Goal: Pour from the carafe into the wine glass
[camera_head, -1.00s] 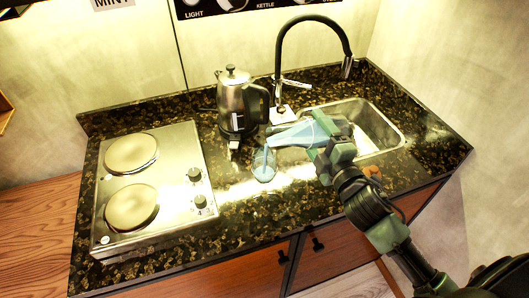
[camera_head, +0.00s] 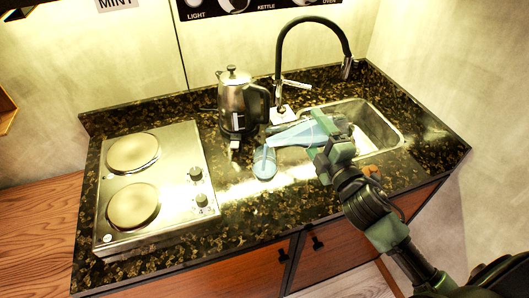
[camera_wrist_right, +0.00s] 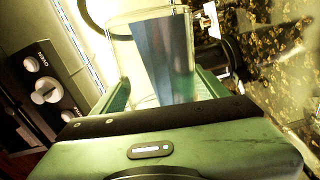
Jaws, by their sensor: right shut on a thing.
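The glass carafe (camera_head: 296,134) is tilted almost onto its side in the head view, its narrow end to the left over the wine glass. Blue liquid shows inside it. My right gripper (camera_head: 324,152) is shut on the carafe near its wide end; the carafe also shows between the fingers in the right wrist view (camera_wrist_right: 160,58). The wine glass (camera_head: 265,163) stands on the counter just below and left of the carafe's mouth, with bluish liquid visible in it. Whether mouth and rim touch, I cannot tell. My left gripper is not in view.
A steel kettle (camera_head: 238,104) stands behind the wine glass. A two-plate hob (camera_head: 172,205) lies to the left. The sink (camera_head: 387,128) and a black tap (camera_head: 318,22) are behind and right of the carafe. The counter front is clear.

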